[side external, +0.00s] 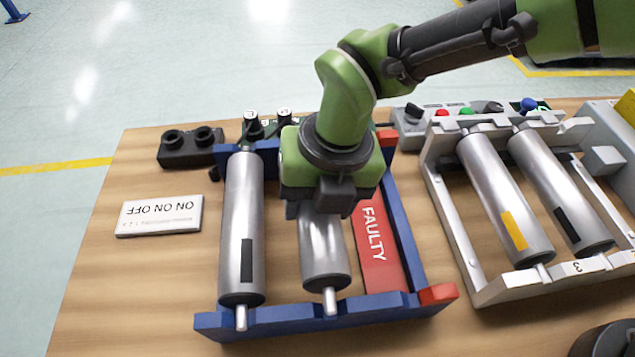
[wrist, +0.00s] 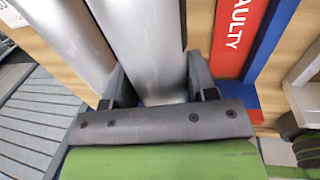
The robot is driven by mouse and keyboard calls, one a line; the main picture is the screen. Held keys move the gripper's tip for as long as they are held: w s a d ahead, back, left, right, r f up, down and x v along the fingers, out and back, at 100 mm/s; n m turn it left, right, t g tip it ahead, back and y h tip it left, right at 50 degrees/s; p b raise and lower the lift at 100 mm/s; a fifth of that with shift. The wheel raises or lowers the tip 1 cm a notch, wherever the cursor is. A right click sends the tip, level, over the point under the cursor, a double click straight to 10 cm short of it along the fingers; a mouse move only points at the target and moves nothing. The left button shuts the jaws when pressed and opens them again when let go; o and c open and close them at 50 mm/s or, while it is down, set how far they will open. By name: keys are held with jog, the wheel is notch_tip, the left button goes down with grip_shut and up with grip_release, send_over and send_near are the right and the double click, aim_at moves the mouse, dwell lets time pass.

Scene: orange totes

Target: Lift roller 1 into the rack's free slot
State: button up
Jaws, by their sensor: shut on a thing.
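My gripper (side external: 325,205) is above the blue rack (side external: 285,328) and shut on a silver roller (side external: 324,250), whose upper part it hides. The wrist view shows this roller (wrist: 148,45) between my two fingers (wrist: 158,88). The roller's front axle is at the blue rack's front rail; I cannot tell whether it rests there. Another silver roller (side external: 243,220) with a black mark lies to its left in the blue rack. The pale grey rack (side external: 455,232) at the right holds two rollers, one with a yellow mark (side external: 497,195) and one with a black mark (side external: 562,190). No roller is readably numbered 1.
A red FAULTY plate (side external: 377,250) lies along the blue rack's right side. A white sign (side external: 160,216) and a dark twin-socket block (side external: 190,147) are at the left. A control box with coloured buttons (side external: 466,115) stands behind the grey rack. Bare wood shows at front left.

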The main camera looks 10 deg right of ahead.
jog(key=shift+f, duration=0.35)
dwell(0.3)
jog(key=shift+f, duration=0.65)
jog(key=shift+f, duration=0.25)
dwell(0.4)
jog(key=o, duration=1.3)
jog(key=r, duration=0.3)
jog(key=d+r, duration=0.1)
jog(key=r, duration=0.5)
jog(key=shift+d+r, duration=0.4)
